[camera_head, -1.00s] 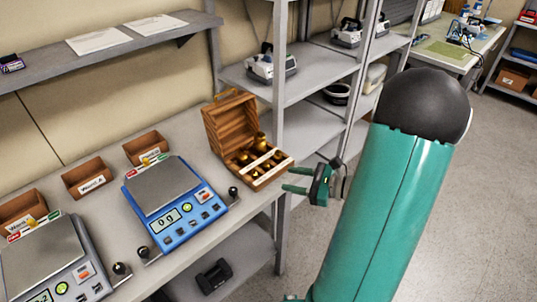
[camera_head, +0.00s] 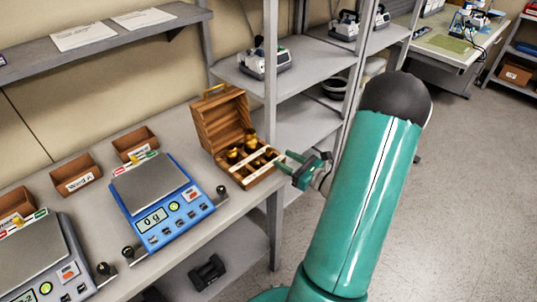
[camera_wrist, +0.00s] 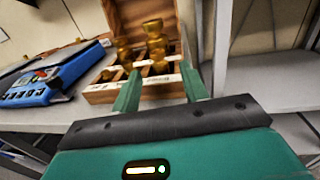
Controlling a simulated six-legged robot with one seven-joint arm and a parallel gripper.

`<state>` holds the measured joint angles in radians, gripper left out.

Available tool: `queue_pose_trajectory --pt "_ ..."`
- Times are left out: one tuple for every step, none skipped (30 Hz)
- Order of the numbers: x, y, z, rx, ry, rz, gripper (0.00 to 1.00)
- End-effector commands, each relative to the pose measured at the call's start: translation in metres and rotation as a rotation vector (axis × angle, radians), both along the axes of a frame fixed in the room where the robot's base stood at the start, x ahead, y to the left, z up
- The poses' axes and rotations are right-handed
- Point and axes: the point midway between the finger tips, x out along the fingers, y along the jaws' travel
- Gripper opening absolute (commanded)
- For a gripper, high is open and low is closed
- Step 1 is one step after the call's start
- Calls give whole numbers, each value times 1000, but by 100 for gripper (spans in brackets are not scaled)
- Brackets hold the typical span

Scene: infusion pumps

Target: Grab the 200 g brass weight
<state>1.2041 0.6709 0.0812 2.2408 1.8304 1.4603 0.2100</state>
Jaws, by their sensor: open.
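An open wooden box (camera_head: 222,124) holding several brass weights (camera_head: 251,140) stands at the right end of the bench. The weights also show in the wrist view (camera_wrist: 155,45), in several sizes; I cannot read which is the 200 g one. Pale label strips run across the box, too small to read. My gripper (camera_head: 280,161) is at the box's right front edge in the head view. In the wrist view its two green fingers (camera_wrist: 160,92) are apart, with nothing held between them, in front of the box. The finger tips overlap the box front; contact is unclear.
A blue scale (camera_head: 150,182) reading 0 g stands left of the box, with a grey scale (camera_head: 38,255) farther left. Small wooden bins (camera_head: 75,172) line the wall. A shelf rack (camera_head: 271,80) with a metal post stands close behind and right of the box.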

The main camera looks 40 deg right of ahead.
Motion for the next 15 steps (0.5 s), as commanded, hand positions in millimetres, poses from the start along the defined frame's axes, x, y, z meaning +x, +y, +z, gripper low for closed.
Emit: queue_pose_trajectory --pt "9 2 0 -1 -2 3 44" --pt "12 2 0 -1 -1 3 44" --pt "16 3 0 0 0 3 44" --pt "18 3 0 0 0 3 44" --pt "20 3 0 0 0 3 44" --pt "22 3 0 1 0 3 44" --pt "24 4 0 0 -1 3 44" --pt "26 4 1 0 -1 4 44" --pt "30 5 1 0 -1 5 44" --pt "34 6 1 0 -1 6 44" --pt "38 7 2 0 -1 6 44" --pt "44 8 2 0 -1 7 44" --pt "49 9 3 0 -1 8 44" --pt "54 10 3 1 -2 8 44" --pt "61 11 3 1 -1 7 44"
